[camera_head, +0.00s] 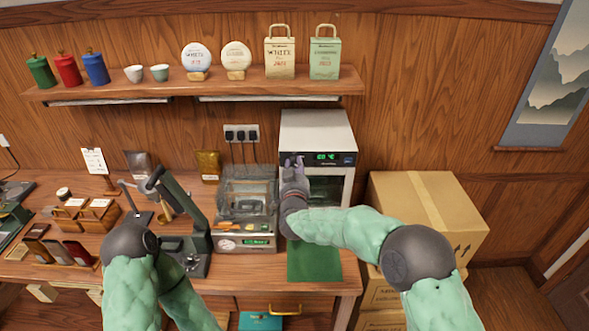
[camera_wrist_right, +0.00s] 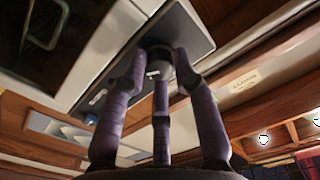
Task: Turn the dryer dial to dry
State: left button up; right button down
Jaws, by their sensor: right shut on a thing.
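The dryer (camera_head: 316,122) is a pale metal box with a dark control panel and a lit green display, standing at the back right of the counter. Its round dark dial (camera_wrist_right: 158,56) shows in the right wrist view between the fingertips; in the head view the fingers cover it. My right gripper (camera_head: 293,162) is at the left end of the panel, its purple-grey fingers shut around the dial. I cannot read the dial's mark or setting. My left arm shows at the lower left of the head view, but its gripper is out of view.
A scale-like appliance (camera_head: 246,205) stands left of the dryer, beside a dark lever press (camera_head: 197,225). Cardboard boxes (camera_head: 430,205) are stacked to the right. A wall shelf (camera_head: 200,85) with tins, cups and bags runs above. A green mat (camera_head: 314,262) lies in front.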

jog(key=c, duration=1)
grip_release()
jog(key=shift+w+d+r, duration=0.1)
jog(key=shift+r, duration=0.35)
jog(key=shift+o, duration=0.2)
jog(key=shift+f, duration=0.15)
jog(key=s, duration=1.2)
jog(key=shift+s, duration=0.1)
